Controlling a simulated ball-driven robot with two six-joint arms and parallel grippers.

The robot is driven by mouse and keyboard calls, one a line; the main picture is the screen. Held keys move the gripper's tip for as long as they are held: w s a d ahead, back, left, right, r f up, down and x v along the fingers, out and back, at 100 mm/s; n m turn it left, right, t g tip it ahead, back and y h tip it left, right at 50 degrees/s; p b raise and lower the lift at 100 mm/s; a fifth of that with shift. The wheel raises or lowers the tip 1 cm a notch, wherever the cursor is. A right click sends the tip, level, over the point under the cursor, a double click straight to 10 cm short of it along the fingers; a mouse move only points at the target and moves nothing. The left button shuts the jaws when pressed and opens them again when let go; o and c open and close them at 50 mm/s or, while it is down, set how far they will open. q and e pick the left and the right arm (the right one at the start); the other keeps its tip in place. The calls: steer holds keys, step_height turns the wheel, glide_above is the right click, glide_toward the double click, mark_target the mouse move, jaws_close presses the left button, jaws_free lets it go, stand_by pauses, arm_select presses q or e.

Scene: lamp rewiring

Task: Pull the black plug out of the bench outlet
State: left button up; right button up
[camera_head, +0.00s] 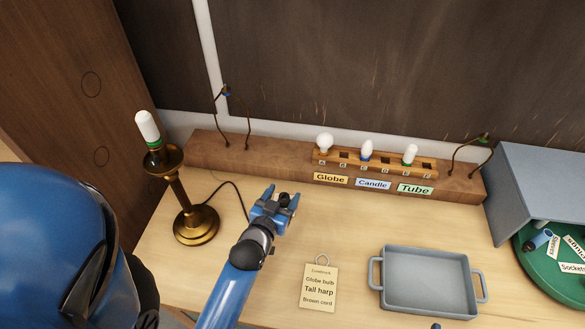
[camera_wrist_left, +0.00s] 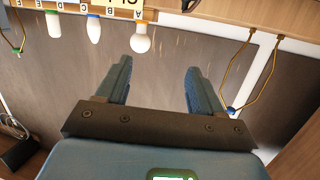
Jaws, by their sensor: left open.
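My left gripper (camera_head: 281,198) is open above the light wooden bench, right of the brass lamp (camera_head: 196,225). Its two blue fingers (camera_wrist_left: 158,85) show apart in the left wrist view, with nothing held between them. The dark cord (camera_head: 238,192) runs from the lamp's base in a curve toward the gripper and drops out of sight beside it. A dark patch shows between the fingers in the head view, and I cannot tell whether it is the black plug. I cannot make out the bench outlet. My right gripper does not show clearly.
A wooden shelf block (camera_head: 270,155) with bulbs, labels and wire harps runs along the back. A note card (camera_head: 319,288) and a grey tray (camera_head: 430,252) lie on the front right. A green round tray (camera_head: 535,276) and a grey box (camera_head: 535,180) stand at far right.

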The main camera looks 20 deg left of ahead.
arm_select(q)
steer(key=w+a+r+g+p, duration=0.15)
steer(key=w+g+p, duration=0.3)
steer(key=w, duration=0.65)
steer(key=m+g+p, duration=0.1)
steer(key=g+p, duration=0.1)
steer(key=g, duration=0.9)
glide_above(284, 196)
steer(key=shift+h, duration=0.4)
step_height(284, 196, down, 10)
steer(key=shift+r+p, duration=0.1)
steer(key=shift+p, duration=0.7)
steer(key=shift+c, duration=0.3)
steer(key=shift+w, duration=0.1)
steer(key=c, duration=1.1)
steer(key=shift+o, duration=0.2)
steer(key=shift+r, duration=0.2)
